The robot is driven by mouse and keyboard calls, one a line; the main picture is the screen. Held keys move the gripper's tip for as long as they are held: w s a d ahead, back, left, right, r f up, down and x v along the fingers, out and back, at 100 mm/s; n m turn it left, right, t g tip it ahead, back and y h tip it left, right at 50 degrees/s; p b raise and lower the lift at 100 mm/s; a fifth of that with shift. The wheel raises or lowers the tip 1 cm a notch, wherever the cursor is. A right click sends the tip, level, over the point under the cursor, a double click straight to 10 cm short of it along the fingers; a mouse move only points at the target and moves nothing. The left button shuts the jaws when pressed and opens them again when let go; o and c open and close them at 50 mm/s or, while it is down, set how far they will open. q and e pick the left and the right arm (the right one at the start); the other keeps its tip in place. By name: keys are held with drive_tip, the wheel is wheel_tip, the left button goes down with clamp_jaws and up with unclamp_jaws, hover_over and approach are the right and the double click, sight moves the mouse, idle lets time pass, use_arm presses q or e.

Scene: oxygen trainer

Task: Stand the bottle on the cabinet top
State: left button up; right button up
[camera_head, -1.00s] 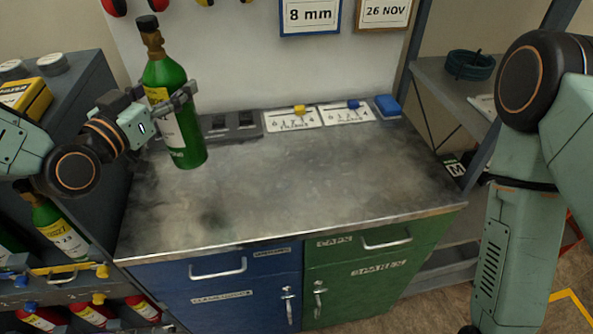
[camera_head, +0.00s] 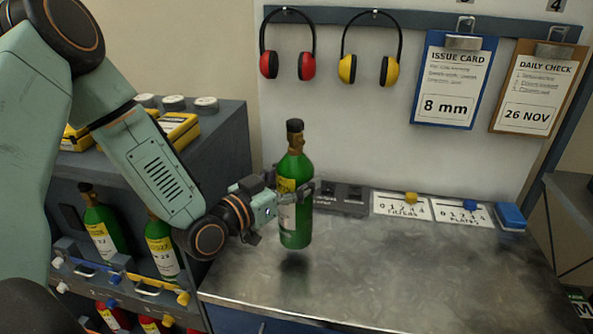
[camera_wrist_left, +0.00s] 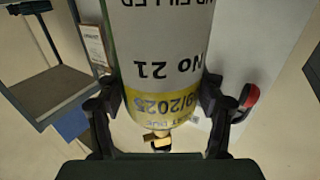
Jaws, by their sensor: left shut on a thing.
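The green bottle (camera_head: 297,222) with a black cap stands upright in my left gripper (camera_head: 303,192), over the left part of the cabinet top (camera_head: 400,275). A dark shadow lies below its base, so it appears slightly above the surface. My left gripper is shut around the bottle's upper body. In the left wrist view the bottle (camera_wrist_left: 160,50) fills the middle between both fingers, upside down, with "No 21" on its white label and a yellow band near the neck. My right gripper is not in view.
A rack (camera_head: 222,130) with more green bottles (camera_head: 103,232) stands at the left. Label cards (camera_head: 401,206), a dark tray (camera_head: 340,197) and a blue box (camera_head: 510,216) line the cabinet top's back edge. Ear muffs (camera_head: 287,62) and clipboards (camera_head: 453,80) hang behind. The top's middle and right are clear.

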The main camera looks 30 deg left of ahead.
use_arm(q)
wheel_tip(320, 180, down, 3)
drive_tip(key=shift+s+d+f+b, duration=0.1)
drive_tip(key=shift+d+f+b, duration=0.1)
drive_tip(key=shift+b, duration=0.25)
drive_tip(key=o, duration=1.4)
drive_tip(key=shift+f, duration=0.15)
drive_tip(key=o, duration=0.4)
drive_tip(key=shift+w+f, duration=0.15)
drive_tip(key=shift+w, duration=0.1)
drive_tip(key=shift+r+p+v, duration=0.15)
drive_tip(key=shift+p+v, duration=1.3)
drive_tip(key=shift+v, duration=1.6)
drive_tip(key=shift+r+p+v, duration=0.2)
drive_tip(key=shift+p+v, duration=1.25)
drive_tip(key=shift+v, duration=1.6)
